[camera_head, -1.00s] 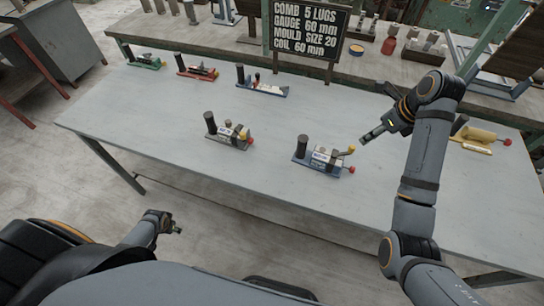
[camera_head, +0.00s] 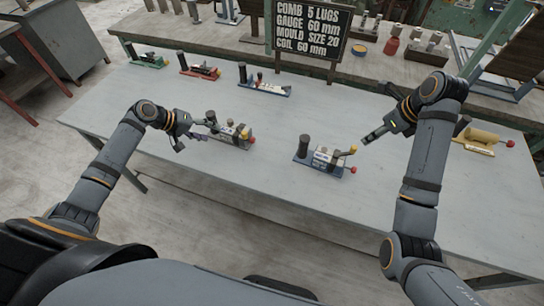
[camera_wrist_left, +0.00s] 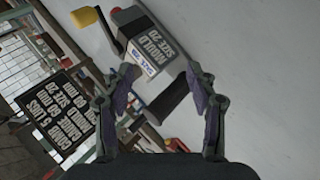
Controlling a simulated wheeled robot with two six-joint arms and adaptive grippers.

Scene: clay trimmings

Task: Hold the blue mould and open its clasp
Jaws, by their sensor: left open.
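A blue mould (camera_head: 322,161) stands on the near middle of the table, with a dark post at its left, a yellow-tipped lever and a red knob at its right. A similar grey-based mould (camera_head: 230,140) stands left of it. My left gripper (camera_head: 194,135) is open and empty at the grey mould's left side. In the left wrist view, my fingers (camera_wrist_left: 160,75) are spread, with a dark post between them in the picture; a body labelled "MOULD SIZE 20" (camera_wrist_left: 150,45) lies beyond. My right gripper (camera_head: 371,137) hovers right of the blue mould, apart from it; its opening is unclear.
A second blue-based device (camera_head: 264,90) stands at the back of the table (camera_head: 170,115), with red (camera_head: 199,70) and green (camera_head: 148,61) ones to its left. A yellow one (camera_head: 479,138) stands far right. A sign (camera_head: 309,30) stands behind. The near table is clear.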

